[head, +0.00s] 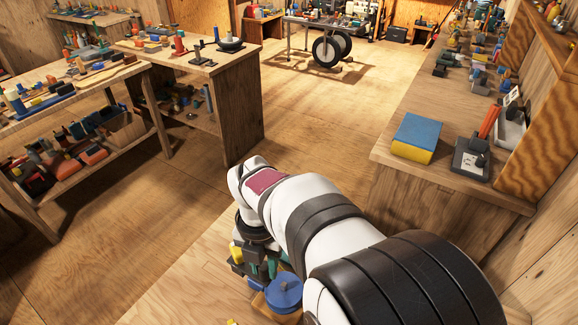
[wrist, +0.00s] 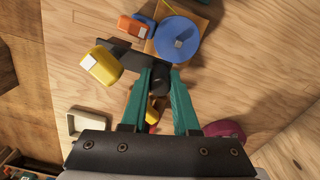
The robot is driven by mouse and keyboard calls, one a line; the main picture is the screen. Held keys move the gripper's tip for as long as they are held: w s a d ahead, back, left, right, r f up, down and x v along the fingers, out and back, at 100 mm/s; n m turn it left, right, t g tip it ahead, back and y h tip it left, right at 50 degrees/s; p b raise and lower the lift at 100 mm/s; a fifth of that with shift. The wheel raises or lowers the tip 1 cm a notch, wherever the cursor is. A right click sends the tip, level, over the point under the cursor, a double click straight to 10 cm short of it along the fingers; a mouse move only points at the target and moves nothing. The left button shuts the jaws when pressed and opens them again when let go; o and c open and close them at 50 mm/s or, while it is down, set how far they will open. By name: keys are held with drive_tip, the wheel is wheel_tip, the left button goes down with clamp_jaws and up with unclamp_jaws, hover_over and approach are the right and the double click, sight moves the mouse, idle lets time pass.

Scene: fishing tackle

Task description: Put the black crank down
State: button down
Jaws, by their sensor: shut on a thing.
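My gripper (wrist: 161,72) has teal fingers and is shut on the black crank (wrist: 122,52). A dark round part of it sits between the fingertips, and a flat dark bar reaches to the upper left. In the head view my gripper (head: 262,268) points down over the light wooden surface, partly hidden by my arm, and the dark crank shows only in part. A yellow cylinder (wrist: 102,65) appears beside the bar in the wrist view; I cannot tell whether they touch. I cannot tell the crank's height above the surface.
A blue round thing (wrist: 177,42) sits just beyond the fingertips, beside an orange piece (wrist: 133,26). A beige frame-like thing (wrist: 88,124) and a maroon thing (wrist: 225,129) lie nearer. Bare wood shows at the upper left (wrist: 75,30) and right. A side bench (head: 430,180) stands at right.

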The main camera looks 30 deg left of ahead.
drive_tip(key=shift+s+a+f, duration=1.15)
drive_tip(key=shift+a+f, duration=0.4)
drive_tip(key=shift+f, duration=0.25)
drive_tip(key=shift+s+a+f, duration=1.15)
drive_tip(key=shift+a+f, duration=0.4)
drive_tip(key=shift+f, duration=0.3)
drive_tip(key=shift+s+a+f, duration=1.15)
drive_tip(key=shift+a+f, duration=0.4)
drive_tip(key=shift+f, duration=0.25)
drive_tip(key=c, duration=0.7)
unclamp_jaws()
drive_tip(key=shift+f, duration=0.15)
drive_tip(key=shift+o, duration=0.2)
